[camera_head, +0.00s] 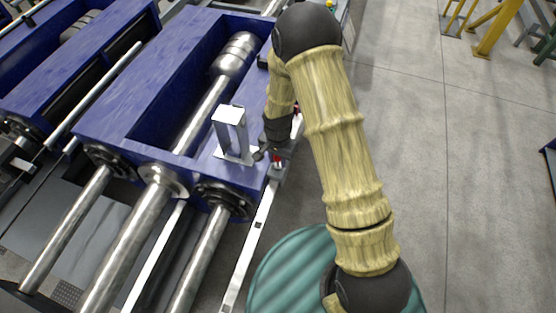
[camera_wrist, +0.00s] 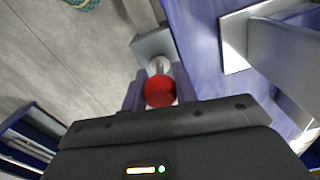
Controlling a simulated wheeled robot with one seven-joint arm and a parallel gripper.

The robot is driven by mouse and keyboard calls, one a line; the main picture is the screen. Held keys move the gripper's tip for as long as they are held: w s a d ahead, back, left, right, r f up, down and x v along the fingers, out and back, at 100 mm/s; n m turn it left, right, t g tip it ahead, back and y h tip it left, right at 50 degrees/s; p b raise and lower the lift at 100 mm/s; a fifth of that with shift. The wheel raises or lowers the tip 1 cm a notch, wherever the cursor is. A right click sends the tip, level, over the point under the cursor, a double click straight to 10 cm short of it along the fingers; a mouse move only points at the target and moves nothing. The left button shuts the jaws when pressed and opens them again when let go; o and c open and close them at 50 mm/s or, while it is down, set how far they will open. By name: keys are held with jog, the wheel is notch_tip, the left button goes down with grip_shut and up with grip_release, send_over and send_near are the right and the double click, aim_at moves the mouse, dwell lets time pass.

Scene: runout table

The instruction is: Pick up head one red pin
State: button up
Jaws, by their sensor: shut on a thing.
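The red pin (camera_wrist: 160,91) shows in the wrist view as a round red head with a pale metal shank beyond it. It sits between the two dark fingers of my gripper (camera_wrist: 160,92), which are shut on it. Past the head, the shank (camera_wrist: 158,65) meets a grey metal block (camera_wrist: 153,44); I cannot tell whether it is inside the block. In the head view the pin is a small red spot (camera_head: 278,159) beside the blue machine. My gripper (camera_head: 276,154) is there too, small and partly hidden by my wrist.
The blue machine frame (camera_head: 122,62) with thick steel rods (camera_head: 128,240) fills the left. A silver upright bracket (camera_head: 231,131) stands on it, close left of my gripper. A narrow metal rail (camera_head: 247,240) runs toward the front. Grey floor (camera_head: 430,130) is open at right.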

notch_tip(320, 180, up, 10)
jog(key=shift+b, duration=0.8)
